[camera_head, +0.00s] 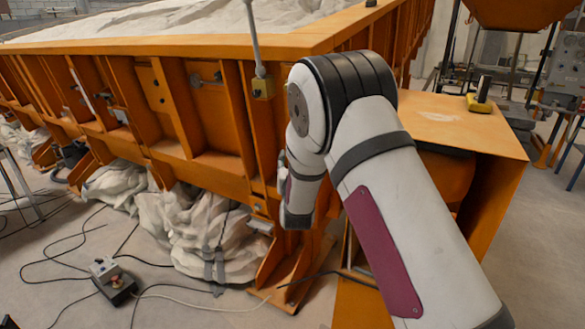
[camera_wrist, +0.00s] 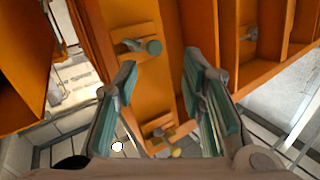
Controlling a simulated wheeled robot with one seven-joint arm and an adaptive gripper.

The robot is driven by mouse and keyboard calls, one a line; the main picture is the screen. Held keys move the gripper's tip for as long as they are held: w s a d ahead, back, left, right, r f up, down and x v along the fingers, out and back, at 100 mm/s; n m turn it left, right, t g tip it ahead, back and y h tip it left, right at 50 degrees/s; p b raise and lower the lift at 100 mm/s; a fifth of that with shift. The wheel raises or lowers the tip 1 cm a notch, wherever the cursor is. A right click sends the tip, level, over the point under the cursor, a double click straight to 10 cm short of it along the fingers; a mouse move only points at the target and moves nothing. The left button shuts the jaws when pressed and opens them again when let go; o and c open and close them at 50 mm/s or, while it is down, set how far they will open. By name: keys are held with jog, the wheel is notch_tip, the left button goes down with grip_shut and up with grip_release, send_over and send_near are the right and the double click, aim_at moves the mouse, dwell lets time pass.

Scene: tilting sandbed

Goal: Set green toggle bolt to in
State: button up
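In the wrist view, a bolt with a dull green round end (camera_wrist: 154,47) sits in a bracket on an orange upright of the sandbed frame. It lies across the upright, just beyond my fingertips and slightly left of midway between them. My gripper (camera_wrist: 160,63) is open and empty, with teal pads on both fingers, and is apart from the bolt. The picture does not clearly show whether the bolt is in or out. In the head view my gripper is hidden behind my arm, and I cannot pick out the green bolt there.
The orange sandbed frame (camera_head: 215,130) has deep ribs close to my arm. A second, greyish bolt (camera_wrist: 250,33) is farther right in the wrist view. An orange-topped stand (camera_head: 450,125) is at right. White sacks (camera_head: 215,235) bulge below the frame. A control box (camera_head: 112,280) and cables lie on the floor.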

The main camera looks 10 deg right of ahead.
jog(key=shift+s+a, duration=0.15)
jog(key=shift+s, duration=1.7)
jog(key=s+d+r+n+g+y, duration=0.1)
jog(key=s+d+r+g, duration=0.15)
jog(key=s+r, duration=0.5)
jog(key=s+d+r+g+y, duration=0.2)
jog(key=s+r+g, duration=0.3)
jog(key=s, duration=0.4)
jog(key=s+d+g, duration=0.2)
jog(key=s, duration=1.2)
jog(key=s+d+n+g+h, duration=0.1)
jog(key=s+d+g, duration=0.1)
jog(key=s, duration=1.3)
jog(key=shift+s+d+g, duration=0.2)
jog(key=shift+d+g, duration=0.05)
jog(key=shift+g, duration=0.4)
jog(key=shift+o, duration=0.3)
